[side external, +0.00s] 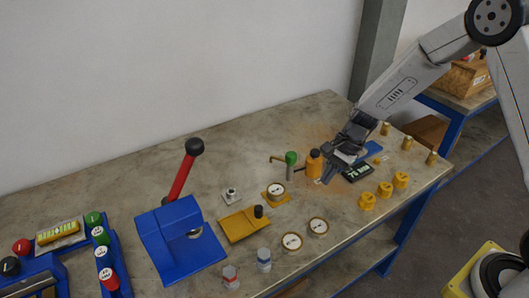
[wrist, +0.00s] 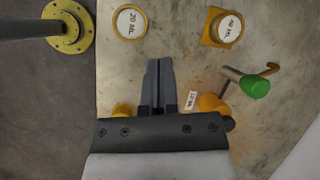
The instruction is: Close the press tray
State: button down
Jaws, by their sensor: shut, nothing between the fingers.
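The blue press (side external: 180,240) stands at the left middle of the table in the side view. Its red lever (side external: 181,178) with a black knob is tilted up to the right. The yellow press tray (side external: 238,226) lies to the right of the press, with a black knob (side external: 258,211) at its far right end. My gripper (side external: 328,175) is shut and empty, well to the right of the tray. In the wrist view my gripper (wrist: 158,65) shows both fingers together, pointing at bare table. The press and its tray are not in the wrist view.
A green-knobbed valve (side external: 291,158) and an orange bottle (side external: 314,163) stand just left of my gripper. A dark display (side external: 357,172) and several yellow pieces (side external: 384,189) lie to the right.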

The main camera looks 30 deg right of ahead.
aim_at(232, 230)
jog(key=w+f+m+t+y, duration=0.1)
jog(key=w+f+m+y, duration=0.2)
jog(key=w+m, duration=0.2)
jog(key=shift+w+a+f+m, duration=0.3)
jog(key=shift+w+a+f, duration=0.05)
jog(key=shift+w, duration=0.4)
jog(key=shift+a+f, duration=0.15)
jog(key=x, duration=0.9)
jog(key=shift+a, duration=0.2)
jog(key=a, duration=0.3)
jog(key=shift+w+f, duration=0.2)
jog(key=shift+w, duration=0.05)
jog(key=shift+w+a, duration=0.1)
jog(key=shift+a, duration=0.5)
jog(key=shift+a, duration=0.1)
jog(key=a, duration=1.2)
jog(key=shift+a+r, duration=0.1)
jog(key=shift+a, duration=0.15)
